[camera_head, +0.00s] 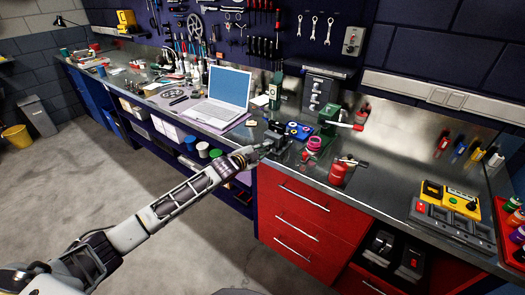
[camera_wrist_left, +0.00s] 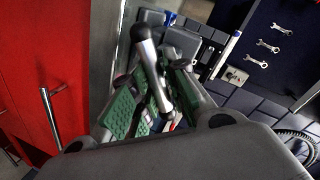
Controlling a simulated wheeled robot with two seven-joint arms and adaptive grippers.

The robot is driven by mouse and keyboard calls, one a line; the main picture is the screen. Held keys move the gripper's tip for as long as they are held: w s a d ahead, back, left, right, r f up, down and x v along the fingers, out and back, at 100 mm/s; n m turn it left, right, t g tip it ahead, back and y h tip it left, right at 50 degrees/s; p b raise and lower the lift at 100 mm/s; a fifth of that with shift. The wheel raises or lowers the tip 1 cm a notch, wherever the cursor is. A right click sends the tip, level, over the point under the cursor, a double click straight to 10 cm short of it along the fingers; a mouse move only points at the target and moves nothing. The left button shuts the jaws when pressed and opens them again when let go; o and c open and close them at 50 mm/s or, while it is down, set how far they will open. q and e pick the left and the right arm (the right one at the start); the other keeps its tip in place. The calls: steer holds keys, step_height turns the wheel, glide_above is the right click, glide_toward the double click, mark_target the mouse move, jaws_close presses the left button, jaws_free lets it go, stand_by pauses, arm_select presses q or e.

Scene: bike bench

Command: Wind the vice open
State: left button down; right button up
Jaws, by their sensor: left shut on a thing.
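The vice (camera_head: 279,139) is a dark grey shape at the bench's front edge, small and partly hidden by my left gripper (camera_head: 260,151). In the left wrist view, a metal handle bar (camera_wrist_left: 150,65) with a dark rounded end lies between the green-padded fingers of my left gripper (camera_wrist_left: 152,90). The gripper is shut on this bar. The bar stands tilted, with its dark end up and to the left. The vice jaws cannot be made out, so their gap is not clear. My right gripper is in neither view.
An open laptop (camera_head: 220,98) stands left of the vice. A green tool (camera_head: 328,118), a pink spool (camera_head: 314,144) and a red can (camera_head: 338,173) stand to its right. Red drawers (camera_head: 295,212) lie below the bench edge. The floor (camera_head: 190,245) in front is clear.

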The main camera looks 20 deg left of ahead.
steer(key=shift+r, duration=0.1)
arm_select(q)
steer(key=shift+n+h+p, duration=0.3)
steer(key=shift+n+p, duration=0.1)
steer(key=shift+p, duration=0.1)
steer(key=shift+n+p, duration=0.4)
steer(key=shift+p, duration=0.1)
steer(key=shift+n, duration=0.3)
steer(key=shift+a+n+h+p, duration=0.1)
steer(key=shift+n+h+p, duration=0.3)
steer(key=shift+n, duration=0.2)
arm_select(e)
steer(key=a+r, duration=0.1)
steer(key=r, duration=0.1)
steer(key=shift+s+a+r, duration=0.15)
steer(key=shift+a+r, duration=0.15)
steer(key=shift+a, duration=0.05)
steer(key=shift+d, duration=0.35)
arm_select(q)
steer(key=c, duration=1.4)
jaws_free()
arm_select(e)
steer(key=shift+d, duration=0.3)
